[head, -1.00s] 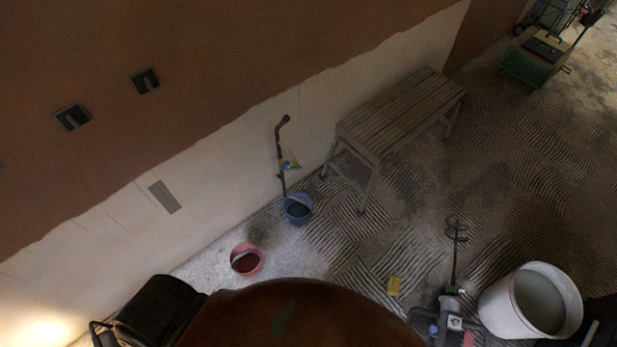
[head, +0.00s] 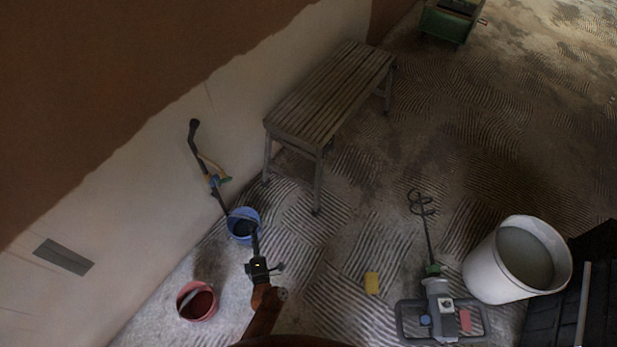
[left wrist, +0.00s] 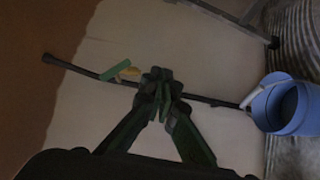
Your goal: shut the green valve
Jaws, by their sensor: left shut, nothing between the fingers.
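A dark pipe (head: 194,145) leans along the pale wall and runs down to a blue bucket (head: 236,217). The small green valve handle (head: 225,180) is on this pipe, with yellow and blue parts beside it. In the left wrist view the green handle (left wrist: 114,70) lies across the pipe at a slant, with a yellow part (left wrist: 131,72) next to it. My left gripper (head: 254,230) is shut and empty, below and right of the valve in the head view. In the left wrist view its fingertips (left wrist: 160,80) overlap the pipe; contact is unclear. My right gripper is out of view.
A slatted bench (head: 330,95) stands right of the pipe. A red bucket (head: 184,308) is on the floor to the left. A yellow block (head: 372,283), a mixer (head: 438,305) and a white bucket (head: 485,268) are to the right. Combed floor lies open between.

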